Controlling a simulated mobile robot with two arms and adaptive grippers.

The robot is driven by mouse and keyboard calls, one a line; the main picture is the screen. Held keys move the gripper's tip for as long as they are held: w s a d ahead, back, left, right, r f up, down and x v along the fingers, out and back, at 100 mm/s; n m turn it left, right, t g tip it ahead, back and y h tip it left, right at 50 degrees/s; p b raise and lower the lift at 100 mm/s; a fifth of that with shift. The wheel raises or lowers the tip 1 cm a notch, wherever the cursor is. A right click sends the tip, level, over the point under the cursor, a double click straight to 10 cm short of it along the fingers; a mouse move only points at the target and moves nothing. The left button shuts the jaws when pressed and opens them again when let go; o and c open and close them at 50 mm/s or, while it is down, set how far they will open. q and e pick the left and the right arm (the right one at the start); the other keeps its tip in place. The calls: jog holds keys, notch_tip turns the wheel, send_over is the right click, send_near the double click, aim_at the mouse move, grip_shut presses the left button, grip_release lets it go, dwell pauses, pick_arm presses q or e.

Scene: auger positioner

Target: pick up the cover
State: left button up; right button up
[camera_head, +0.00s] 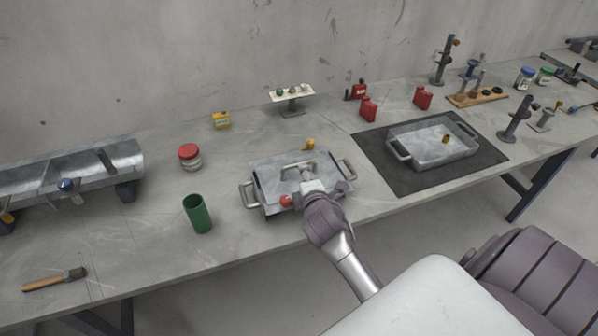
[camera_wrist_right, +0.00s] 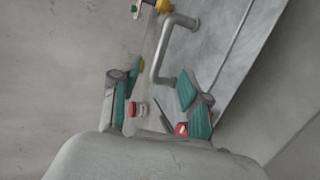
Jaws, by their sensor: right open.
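The cover (camera_head: 270,179) is a grey metal lid with a raised bar handle (camera_head: 297,169). It lies on a metal tray with side handles near the table's front edge. My right gripper (camera_head: 312,185) is over the front part of the cover, by its handle. In the right wrist view its teal-padded fingers (camera_wrist_right: 158,93) are apart. The handle (camera_wrist_right: 163,50) reaches down to between the fingertips, closer to the right one in the picture. I cannot tell whether they touch. My left gripper is not in view.
A green cup (camera_head: 198,214) and a red-lidded jar (camera_head: 190,156) stand left of the cover. A red object (camera_head: 286,201) is at its front edge. An open metal tray (camera_head: 437,150) sits on a dark mat (camera_head: 405,185) to the right.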

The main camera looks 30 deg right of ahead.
aim_at(299, 163)
jog(key=x, duration=0.3)
jog(key=shift+w+d+f, duration=0.1)
jog(key=shift+w+d, duration=0.1)
jog(key=shift+w, duration=0.1)
jog(key=shift+p+x, duration=0.9)
jog(key=shift+x, duration=1.5)
jog(key=shift+w+d+f, duration=0.15)
jog(key=shift+w, duration=0.1)
jog(key=shift+s, duration=0.1)
jog(key=shift+c, duration=0.9)
grip_shut()
